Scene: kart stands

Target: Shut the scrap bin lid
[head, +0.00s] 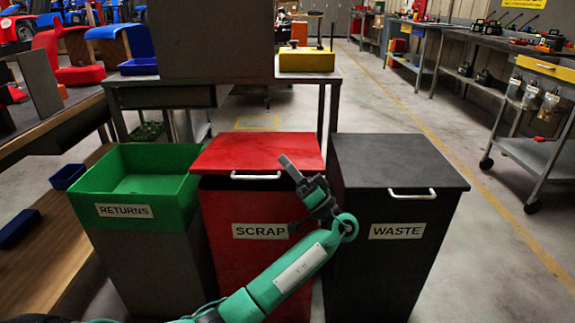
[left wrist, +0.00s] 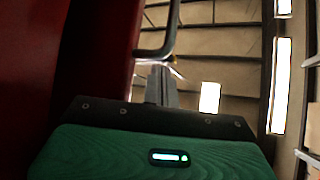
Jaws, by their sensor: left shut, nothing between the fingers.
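The red scrap bin (head: 225,270) stands in the middle, labelled SCRAP. Its red lid (head: 255,150) lies over the top, with its front edge a little raised and a dark band beneath it. The lid's pale bar handle (head: 256,177) is on the front edge. My left gripper (head: 286,163) is shut and empty, in front of the bin with its fingertips near the lid's front right corner. In the left wrist view the shut fingers (left wrist: 161,84) point towards the handle (left wrist: 157,50), beside a dark red surface; contact cannot be told. My right gripper is out of view.
The green-topped returns bin (head: 137,211) stands open close on the left. The black waste bin (head: 385,265), lid down, stands close on the right. A workbench (head: 335,77) is behind the bins. Open floor (head: 490,270) lies to the right.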

